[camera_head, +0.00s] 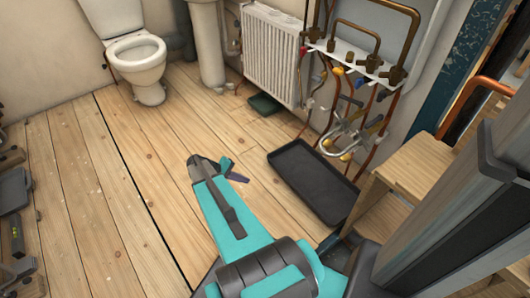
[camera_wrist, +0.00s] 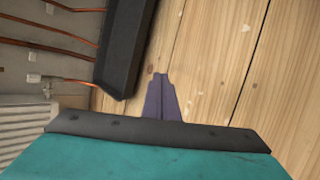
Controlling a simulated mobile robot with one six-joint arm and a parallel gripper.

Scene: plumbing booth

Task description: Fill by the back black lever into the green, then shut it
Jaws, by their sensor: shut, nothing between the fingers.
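A small dark green tray (camera_head: 264,105) lies on the floor below the radiator. Pipes with valves hang on the wall at upper right. A dark lever (camera_head: 351,100) shows among them, and another dark lever (camera_head: 375,122) shows lower right near a curved metal spout (camera_head: 335,150). Which lever is the back one is hard to tell at this size. My gripper (camera_head: 240,178) is over the open floor, left of a large black tray and apart from the levers and the green tray. In the wrist view its purple fingers (camera_wrist: 160,78) are shut and empty.
The large black tray (camera_head: 300,185) lies on the floor under the valves; its edge also shows in the wrist view (camera_wrist: 125,60). A white radiator (camera_head: 270,55) and toilet (camera_head: 137,58) stand at the back. Wooden steps (camera_head: 405,180) stand at right. The floor at left centre is clear.

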